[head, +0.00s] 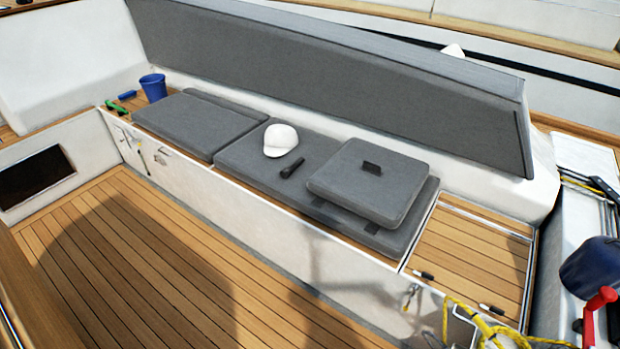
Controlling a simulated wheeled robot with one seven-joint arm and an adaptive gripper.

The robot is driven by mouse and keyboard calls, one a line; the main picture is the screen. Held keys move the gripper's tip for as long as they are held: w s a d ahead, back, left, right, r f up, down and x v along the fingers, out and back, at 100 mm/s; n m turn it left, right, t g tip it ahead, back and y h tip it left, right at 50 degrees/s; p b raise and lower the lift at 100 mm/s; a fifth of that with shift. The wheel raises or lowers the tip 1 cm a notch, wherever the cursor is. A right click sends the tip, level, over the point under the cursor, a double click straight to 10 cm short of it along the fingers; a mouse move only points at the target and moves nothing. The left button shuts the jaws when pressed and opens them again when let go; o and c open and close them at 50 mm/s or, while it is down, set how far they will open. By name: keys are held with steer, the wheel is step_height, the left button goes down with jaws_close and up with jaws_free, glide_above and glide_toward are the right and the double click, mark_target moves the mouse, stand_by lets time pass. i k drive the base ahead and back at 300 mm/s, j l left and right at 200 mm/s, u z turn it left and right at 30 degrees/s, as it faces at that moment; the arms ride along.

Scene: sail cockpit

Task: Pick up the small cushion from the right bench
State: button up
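A small grey square cushion (367,183) lies on top of the long grey bench cushion (240,156) at the right part of the bench. My gripper does not show in the head view.
A blue bucket (153,87) and green items stand at the bench's far left end. The wooden cockpit floor (150,265) is clear.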

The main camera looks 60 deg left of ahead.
mark_target(378, 184)
steer(key=u, duration=1.9)
steer(key=i+j, duration=0.15)
steer(key=i, duration=0.35)
steer(key=i+j, duration=0.2)
steer(key=i, duration=0.25)
steer(key=i+j+z, duration=0.1)
steer(key=i, duration=0.4)
steer(key=i+j, duration=0.25)
steer(key=i, duration=0.2)
steer(key=i+j, duration=0.25)
steer(key=i, duration=0.2)
